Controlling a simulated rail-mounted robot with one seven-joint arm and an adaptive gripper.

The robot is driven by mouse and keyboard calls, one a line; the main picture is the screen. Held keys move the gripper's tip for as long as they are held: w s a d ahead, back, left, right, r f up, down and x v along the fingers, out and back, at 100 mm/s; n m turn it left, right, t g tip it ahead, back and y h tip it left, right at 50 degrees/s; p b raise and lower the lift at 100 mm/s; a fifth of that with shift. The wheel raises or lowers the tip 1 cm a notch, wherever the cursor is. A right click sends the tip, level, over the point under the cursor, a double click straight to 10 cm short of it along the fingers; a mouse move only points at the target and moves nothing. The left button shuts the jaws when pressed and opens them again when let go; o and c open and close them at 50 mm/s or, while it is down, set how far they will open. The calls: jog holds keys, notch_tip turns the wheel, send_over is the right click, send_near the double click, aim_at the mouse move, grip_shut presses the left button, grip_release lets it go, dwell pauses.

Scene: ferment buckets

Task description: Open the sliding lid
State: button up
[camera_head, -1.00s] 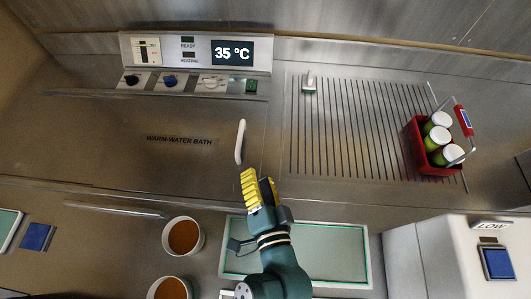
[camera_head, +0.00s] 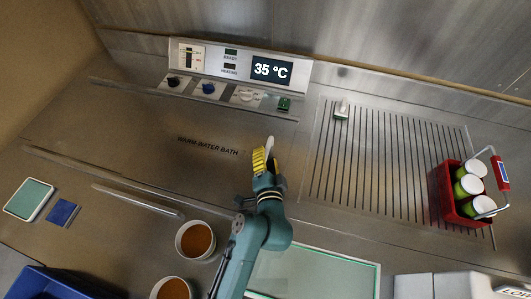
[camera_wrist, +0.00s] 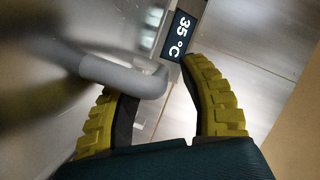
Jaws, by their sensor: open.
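The sliding lid (camera_head: 150,140) is a flat metal panel marked WARM-WATER BATH, lying shut in the counter in the head view. Its pale handle (camera_head: 269,146) stands at the lid's right end. My gripper (camera_head: 264,160), with yellow ribbed fingers, is at the handle in the head view and partly covers it. In the wrist view the handle (camera_wrist: 125,76) is a grey rounded bar reaching in from the left, near the left finger and partly in front of it. My gripper (camera_wrist: 165,100) is open. Whether the fingers touch the handle cannot be told.
A control panel (camera_head: 240,72) reading 35 °C stands behind the lid. A ribbed drainboard (camera_head: 385,150) with a red basket (camera_head: 445,200) of several white-capped jars is at the right. Two brown-filled bowls (camera_head: 195,241) and a metal bar (camera_head: 137,201) are in front.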

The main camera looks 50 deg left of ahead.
jog(key=shift+w+a+f, duration=0.1)
jog(key=shift+w+a, duration=0.15)
jog(key=shift+a, duration=0.05)
grip_shut()
jog(key=shift+s, duration=0.1)
